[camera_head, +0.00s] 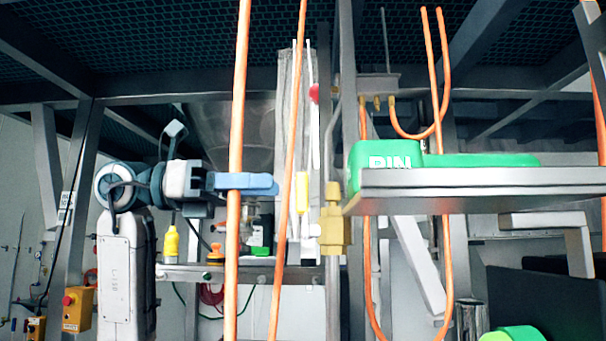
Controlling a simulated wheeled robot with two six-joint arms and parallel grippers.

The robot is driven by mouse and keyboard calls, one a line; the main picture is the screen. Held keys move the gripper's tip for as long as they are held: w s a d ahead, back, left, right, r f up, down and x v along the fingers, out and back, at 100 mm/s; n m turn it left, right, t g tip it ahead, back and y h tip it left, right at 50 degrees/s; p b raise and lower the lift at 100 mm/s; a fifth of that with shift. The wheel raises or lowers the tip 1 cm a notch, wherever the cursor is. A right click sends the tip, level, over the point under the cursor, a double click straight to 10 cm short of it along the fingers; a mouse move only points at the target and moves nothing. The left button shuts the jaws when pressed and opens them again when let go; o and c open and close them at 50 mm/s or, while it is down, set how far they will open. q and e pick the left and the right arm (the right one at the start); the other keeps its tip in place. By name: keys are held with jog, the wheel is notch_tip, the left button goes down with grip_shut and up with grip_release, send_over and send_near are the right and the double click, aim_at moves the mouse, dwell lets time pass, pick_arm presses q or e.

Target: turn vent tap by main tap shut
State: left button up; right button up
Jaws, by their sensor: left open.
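My left gripper (274,184) comes in from the left at mid-height, its blue fingers pointing right. It is open, with nothing seen between the fingers, which overlap each other from this side. A slim yellow handle (302,193) stands upright just right of the fingertips, with a small gap in the picture. A brass valve body (333,228) sits on a vertical pipe further right. A small red knob (314,93) is higher up. I cannot tell which of these is the vent tap or the main tap. My right gripper is not in view.
Orange hoses (240,90) hang vertically around the left gripper; one crosses behind its fingers. A grey shelf (470,178) carrying a green bin (440,160) juts out at right. A steel hopper (225,130) is behind. An orange switch box (77,312) is at lower left.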

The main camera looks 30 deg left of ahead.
aim_at(302, 214)
pick_arm(q)
jog(key=p+x, duration=0.2)
jog(key=x, duration=0.4)
jog(key=shift+d+r, duration=0.1)
jog(key=shift+d, duration=0.2)
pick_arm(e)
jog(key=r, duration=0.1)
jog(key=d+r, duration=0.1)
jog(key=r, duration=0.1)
pick_arm(q)
jog(key=shift+c, duration=0.4)
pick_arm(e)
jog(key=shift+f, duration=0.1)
pick_arm(q)
grip_shut()
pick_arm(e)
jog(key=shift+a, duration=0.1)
